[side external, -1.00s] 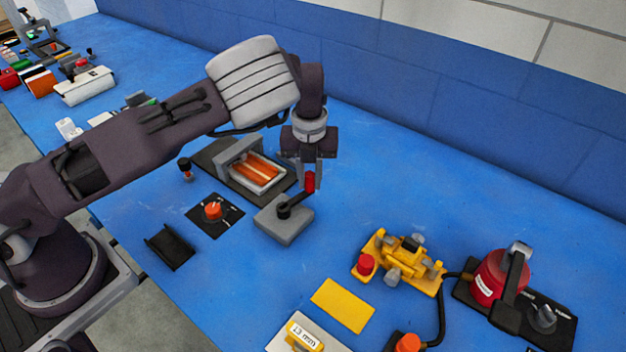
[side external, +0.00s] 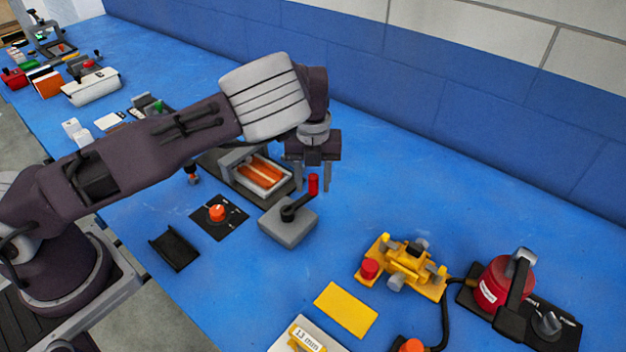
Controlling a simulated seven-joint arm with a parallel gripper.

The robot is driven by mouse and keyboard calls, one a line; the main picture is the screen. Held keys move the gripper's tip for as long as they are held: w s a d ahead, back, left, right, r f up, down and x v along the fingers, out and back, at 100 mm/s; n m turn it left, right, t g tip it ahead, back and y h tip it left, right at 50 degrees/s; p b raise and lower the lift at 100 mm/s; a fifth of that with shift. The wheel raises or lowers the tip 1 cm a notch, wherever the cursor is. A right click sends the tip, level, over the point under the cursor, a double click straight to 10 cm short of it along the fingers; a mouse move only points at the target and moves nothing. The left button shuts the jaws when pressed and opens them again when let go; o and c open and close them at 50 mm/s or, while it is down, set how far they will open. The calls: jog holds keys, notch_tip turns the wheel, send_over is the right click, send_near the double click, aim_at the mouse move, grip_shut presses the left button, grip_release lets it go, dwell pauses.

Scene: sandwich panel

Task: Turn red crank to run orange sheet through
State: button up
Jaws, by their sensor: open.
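The red crank handle (side external: 313,184) stands upright on a black arm (side external: 297,208), which is mounted on a grey block (side external: 288,228). My gripper (side external: 313,184) is open, with one finger on each side of the red handle in the picture. I see gaps between the fingers and the handle; their depth relative to it is unclear. Just left of the block, a grey-framed machine (side external: 240,155) holds orange strips (side external: 263,172). An orange sheet-like piece (side external: 47,85) stands among items at the far left. I cannot tell which is the task's sheet. My wrist partly covers the machine's back.
A black dial plate with an orange knob (side external: 217,213) and a black holder (side external: 173,250) lie left of the crank. A yellow sheet (side external: 346,309), yellow device (side external: 402,264) and red canister (side external: 493,285) lie right. Blue table behind the crank is clear.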

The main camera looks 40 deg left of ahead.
jog(key=shift+r, duration=0.15)
notch_tip(320, 180, up, 7)
jog(key=shift+f, duration=0.1)
jog(key=shift+c, duration=0.4)
